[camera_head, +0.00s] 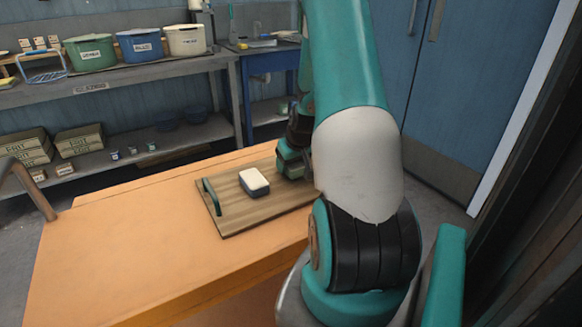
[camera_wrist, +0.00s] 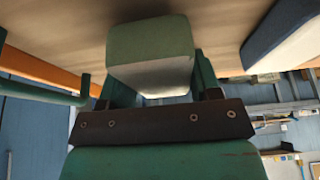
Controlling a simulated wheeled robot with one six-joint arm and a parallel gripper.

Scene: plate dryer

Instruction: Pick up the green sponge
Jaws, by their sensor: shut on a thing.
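The green sponge (camera_wrist: 150,42), pale green with a whitish layer, sits between the two fingers of my gripper (camera_wrist: 152,85) in the wrist view. My gripper is shut on it. In the head view my gripper (camera_head: 290,160) is at the right part of the wooden tray (camera_head: 232,218), partly hidden by my arm. The sponge cannot be clearly told from the gripper there. It is close to the tray surface; I cannot tell whether it touches it.
A blue and white sponge (camera_head: 254,182) lies on the tray, left of my gripper; it also shows in the wrist view (camera_wrist: 283,30). Shelves with bins (camera_head: 139,46) stand behind.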

